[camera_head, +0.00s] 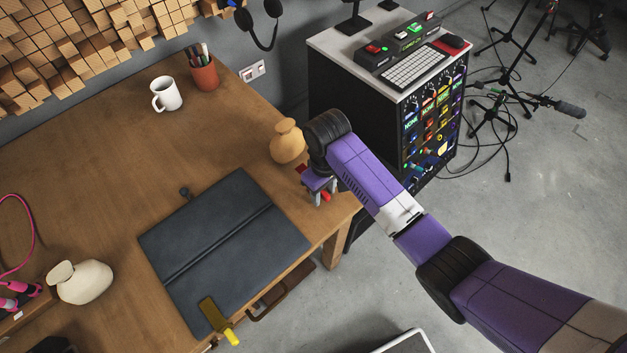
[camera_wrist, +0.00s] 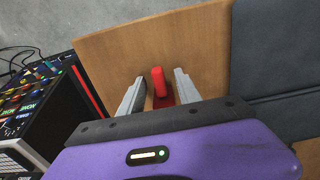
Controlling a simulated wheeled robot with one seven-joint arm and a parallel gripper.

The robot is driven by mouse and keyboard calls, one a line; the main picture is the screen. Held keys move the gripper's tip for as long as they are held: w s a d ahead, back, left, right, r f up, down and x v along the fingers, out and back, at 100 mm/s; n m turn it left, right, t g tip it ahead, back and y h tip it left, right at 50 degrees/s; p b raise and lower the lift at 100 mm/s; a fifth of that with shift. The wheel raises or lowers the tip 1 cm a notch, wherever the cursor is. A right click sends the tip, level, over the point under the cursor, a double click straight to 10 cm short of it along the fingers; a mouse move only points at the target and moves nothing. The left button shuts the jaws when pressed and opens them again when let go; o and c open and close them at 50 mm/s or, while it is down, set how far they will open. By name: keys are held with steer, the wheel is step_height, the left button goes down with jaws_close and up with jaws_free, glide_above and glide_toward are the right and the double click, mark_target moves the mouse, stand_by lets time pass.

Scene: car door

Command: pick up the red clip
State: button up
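The red clip (camera_wrist: 159,82) lies on the wooden table near its corner; it shows between my fingers in the wrist view. In the head view a small red part of it (camera_head: 325,196) shows below my gripper (camera_head: 318,200). In the wrist view my gripper (camera_wrist: 158,92) is open, with one grey finger on each side of the clip and a visible gap on both sides. I cannot tell how far the fingertips are above the table. The clip's near end is partly hidden by my gripper body.
A tan vase (camera_head: 287,142) stands close beside my gripper. A dark folder (camera_head: 222,250) lies to the left on the wooden table (camera_head: 130,150). A black equipment cabinet (camera_head: 350,85) stands beyond the table's right edge. A white mug (camera_head: 167,94) and red pen cup (camera_head: 204,74) stand farther back.

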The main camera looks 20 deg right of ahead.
jaws_close()
steer(key=shift+r, duration=0.1)
stand_by(0.3)
